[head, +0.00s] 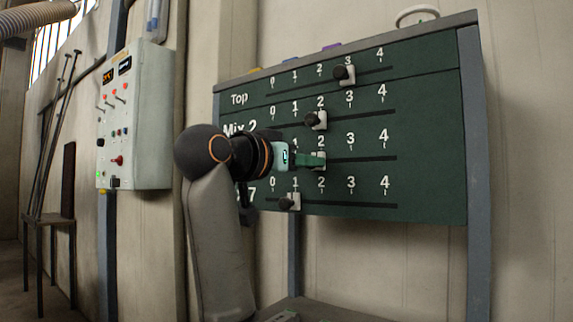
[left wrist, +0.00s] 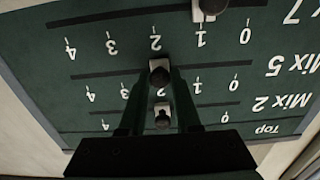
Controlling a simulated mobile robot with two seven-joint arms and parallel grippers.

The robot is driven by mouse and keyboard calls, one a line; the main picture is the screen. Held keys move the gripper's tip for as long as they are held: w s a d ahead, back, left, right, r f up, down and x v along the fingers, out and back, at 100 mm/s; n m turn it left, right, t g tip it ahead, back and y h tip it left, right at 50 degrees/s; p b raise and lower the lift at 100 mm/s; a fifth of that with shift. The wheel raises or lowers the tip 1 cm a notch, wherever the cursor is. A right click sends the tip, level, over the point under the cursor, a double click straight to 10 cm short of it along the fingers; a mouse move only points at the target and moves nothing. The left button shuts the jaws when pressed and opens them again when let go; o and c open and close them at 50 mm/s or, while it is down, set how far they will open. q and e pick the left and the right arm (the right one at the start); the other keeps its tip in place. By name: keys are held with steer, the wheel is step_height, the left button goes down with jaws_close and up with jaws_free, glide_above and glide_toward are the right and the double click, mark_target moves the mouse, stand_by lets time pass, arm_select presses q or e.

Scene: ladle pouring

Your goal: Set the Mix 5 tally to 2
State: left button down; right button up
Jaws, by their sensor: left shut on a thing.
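The dark green tally board (head: 430,150) has four rows with numerals 0 to 4 above slots. My left gripper (head: 316,160) is shut on the Mix 5 knob (left wrist: 159,73). In the left wrist view, upside down, the fingers (left wrist: 158,88) close on this knob. In the head view the arm hides the Mix 5 label, which shows in the left wrist view. My right gripper is not in view.
The Mix 2 knob (head: 316,120) stands near 2 just above. The Top knob (head: 344,75) is near 3 and the Mix 7 knob (head: 289,201) near 1, just below the gripper. A control box (head: 136,120) hangs on the wall at left.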

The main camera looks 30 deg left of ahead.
arm_select(q)
steer(key=shift+d, duration=0.15)
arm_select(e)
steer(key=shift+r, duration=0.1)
arm_select(q)
steer(key=c, duration=0.6)
jaws_free()
steer(key=shift+s+a+b, duration=0.15)
steer(key=shift+s+b, duration=0.35)
steer(key=shift+s, duration=1.6)
steer(key=shift+s+a+b, duration=0.2)
steer(key=shift+s+b, duration=0.3)
steer(key=shift+s, duration=1.6)
steer(key=shift+s+a+b, duration=0.15)
steer(key=shift+s+b, duration=0.35)
steer(key=shift+s, duration=1.6)
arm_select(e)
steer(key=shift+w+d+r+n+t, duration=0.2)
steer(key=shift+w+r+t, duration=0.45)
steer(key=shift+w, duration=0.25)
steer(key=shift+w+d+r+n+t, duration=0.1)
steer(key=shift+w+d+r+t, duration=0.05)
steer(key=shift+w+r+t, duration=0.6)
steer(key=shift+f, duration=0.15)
